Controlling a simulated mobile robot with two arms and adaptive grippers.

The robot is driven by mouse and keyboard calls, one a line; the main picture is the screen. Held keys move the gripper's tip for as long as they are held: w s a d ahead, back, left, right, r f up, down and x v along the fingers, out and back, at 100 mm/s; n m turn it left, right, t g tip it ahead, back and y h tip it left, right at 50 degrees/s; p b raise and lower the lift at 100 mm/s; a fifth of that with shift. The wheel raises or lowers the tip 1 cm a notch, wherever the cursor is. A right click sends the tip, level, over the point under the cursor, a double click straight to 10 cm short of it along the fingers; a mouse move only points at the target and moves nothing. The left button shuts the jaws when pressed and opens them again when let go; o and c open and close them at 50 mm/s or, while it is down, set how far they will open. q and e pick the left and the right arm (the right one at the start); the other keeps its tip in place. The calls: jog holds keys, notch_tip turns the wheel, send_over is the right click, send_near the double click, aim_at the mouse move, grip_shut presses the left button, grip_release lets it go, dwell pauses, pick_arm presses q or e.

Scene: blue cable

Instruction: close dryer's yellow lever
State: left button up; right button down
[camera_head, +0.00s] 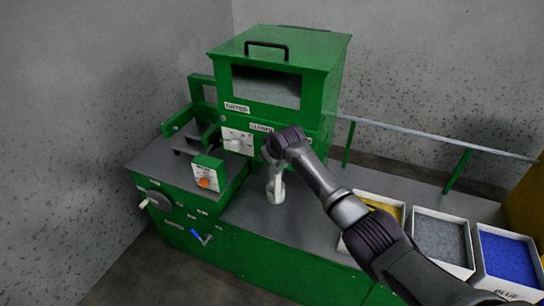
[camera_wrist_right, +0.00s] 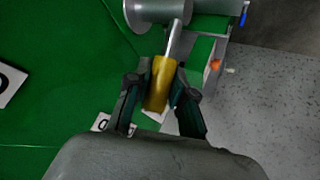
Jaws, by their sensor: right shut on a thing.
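The yellow lever (camera_wrist_right: 160,84) shows in the right wrist view as a yellow grip on a thin metal rod, which runs up to a grey cylinder (camera_wrist_right: 160,10). My right gripper (camera_wrist_right: 159,90) is shut on the yellow grip, one dark finger on each side of it. In the head view my right arm reaches from the lower right to the front of the green dryer (camera_head: 270,75). It hides the lever there, and the fingertips cannot be made out. My left gripper is in neither view.
Left of my arm are a white dial plate (camera_head: 237,141) and a control box with an orange knob (camera_head: 205,183). Trays of yellow (camera_head: 384,209), grey (camera_head: 440,238) and blue (camera_head: 508,258) granules stand at the right, close to my arm. A rail (camera_head: 430,135) runs behind them.

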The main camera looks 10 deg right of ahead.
jog(key=shift+w+a+f+h, duration=0.1)
jog(key=shift+a+h, duration=0.05)
jog(key=shift+h, duration=0.15)
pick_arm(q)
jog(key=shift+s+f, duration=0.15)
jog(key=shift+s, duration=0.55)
pick_arm(e)
jog(key=shift+f, duration=0.1)
jog(key=c, duration=1)
grip_release()
jog(key=shift+a, duration=0.1)
jog(key=shift+w, duration=0.1)
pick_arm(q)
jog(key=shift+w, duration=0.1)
pick_arm(e)
jog(key=shift+s+r, duration=0.4)
jog(key=shift+r, duration=0.15)
jog(key=v, duration=1)
jog(key=shift+s+r, duration=0.15)
jog(key=shift+r, duration=0.15)
